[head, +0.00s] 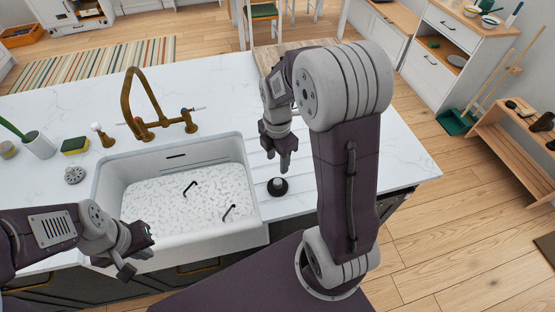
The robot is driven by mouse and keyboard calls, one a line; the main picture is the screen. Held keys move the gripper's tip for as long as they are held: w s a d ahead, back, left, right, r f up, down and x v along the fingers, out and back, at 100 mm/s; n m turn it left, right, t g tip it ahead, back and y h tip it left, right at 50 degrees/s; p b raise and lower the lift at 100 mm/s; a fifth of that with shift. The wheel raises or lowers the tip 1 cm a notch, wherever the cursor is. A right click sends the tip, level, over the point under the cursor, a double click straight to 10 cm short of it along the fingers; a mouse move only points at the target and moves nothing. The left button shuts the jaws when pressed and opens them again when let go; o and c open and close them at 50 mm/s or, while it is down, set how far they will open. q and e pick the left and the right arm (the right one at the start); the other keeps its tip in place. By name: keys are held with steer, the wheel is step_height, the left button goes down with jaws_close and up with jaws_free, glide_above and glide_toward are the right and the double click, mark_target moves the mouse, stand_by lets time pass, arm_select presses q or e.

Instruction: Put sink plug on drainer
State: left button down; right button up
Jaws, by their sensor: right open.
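A black, round sink plug (278,187) with a raised knob stands upright on the white counter, just right of the sink. The drainer (258,150) appears to be the grooved strip of counter there. The plug is at the near end of these grooves. My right gripper (281,160) is open and empty, pointing down just above and behind the plug, apparently apart from it. My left gripper (139,254) is over the sink's near left edge. Its jaws are too unclear to tell whether they are open, and I see nothing held.
The white sink (170,235) holds foamy water with two black handles sticking out. A brass tap (140,110) stands behind it. A grey perforated disc (74,175), a sponge (75,146) and a cup (39,145) are on the left counter.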

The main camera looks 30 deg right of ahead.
steer(key=s+a+f+m, duration=0.1)
steer(key=s+m, duration=0.3)
steer(key=m, duration=0.6)
steer(key=s+a+m+t, duration=0.1)
steer(key=s+a+m, duration=0.3)
steer(key=m, duration=0.6)
steer(key=shift+s+f, duration=0.2)
steer(key=shift+f, duration=0.15)
step_height(320, 180, down, 3)
steer(key=b, duration=0.2)
steer(key=shift+r+b, duration=0.2)
steer(key=shift+b, duration=0.1)
